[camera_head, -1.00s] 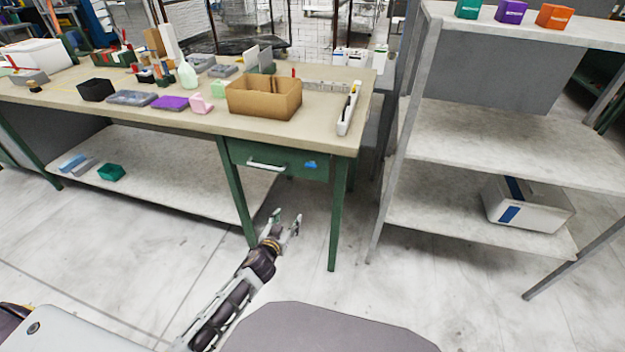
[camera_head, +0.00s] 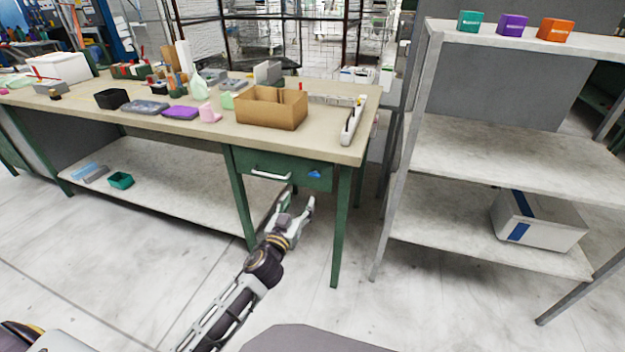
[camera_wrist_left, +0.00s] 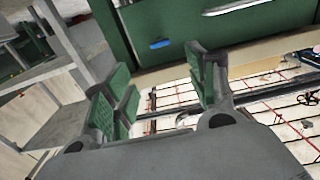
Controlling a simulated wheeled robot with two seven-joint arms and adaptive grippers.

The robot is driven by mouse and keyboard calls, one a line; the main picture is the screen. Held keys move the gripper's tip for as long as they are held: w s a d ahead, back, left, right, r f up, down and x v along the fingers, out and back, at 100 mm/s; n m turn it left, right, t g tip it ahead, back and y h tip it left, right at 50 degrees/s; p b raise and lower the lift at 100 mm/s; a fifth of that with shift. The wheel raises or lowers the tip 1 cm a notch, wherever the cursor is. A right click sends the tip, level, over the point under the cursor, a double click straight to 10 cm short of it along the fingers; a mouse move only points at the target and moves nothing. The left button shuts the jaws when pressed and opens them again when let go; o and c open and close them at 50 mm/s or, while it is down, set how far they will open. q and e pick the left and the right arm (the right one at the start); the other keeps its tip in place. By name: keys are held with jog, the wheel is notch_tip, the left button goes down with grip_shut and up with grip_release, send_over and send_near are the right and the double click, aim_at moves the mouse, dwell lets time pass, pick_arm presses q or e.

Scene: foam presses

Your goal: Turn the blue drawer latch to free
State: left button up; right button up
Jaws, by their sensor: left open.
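The blue drawer latch (camera_head: 314,174) is a small blue piece on the right part of the green drawer front (camera_head: 296,178), right of the white handle (camera_head: 271,175). It also shows in the left wrist view as a blue bar (camera_wrist_left: 160,44) lying beyond the fingertips, between and above them. My left gripper (camera_head: 298,203) is open and empty, below and in front of the drawer, apart from the latch. In the left wrist view its green-padded fingers (camera_wrist_left: 158,88) stand wide apart. My right gripper is not in view.
The workbench (camera_head: 220,127) holds a cardboard box (camera_head: 271,108), a purple item (camera_head: 180,112) and several small things. A green table leg (camera_head: 340,230) stands right of my gripper. A grey shelf rack (camera_head: 470,232) stands further right. The floor in front is clear.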

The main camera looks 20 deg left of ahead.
pick_arm(q)
jog(key=shift+w, duration=0.1)
send_near(314, 176)
jog(key=shift+w, duration=0.85)
jog(key=shift+w+b, duration=0.3)
jog(key=shift+w, duration=3.2)
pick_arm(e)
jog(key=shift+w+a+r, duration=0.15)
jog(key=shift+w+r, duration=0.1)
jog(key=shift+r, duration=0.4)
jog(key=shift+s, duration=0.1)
pick_arm(q)
jog(key=c, duration=1)
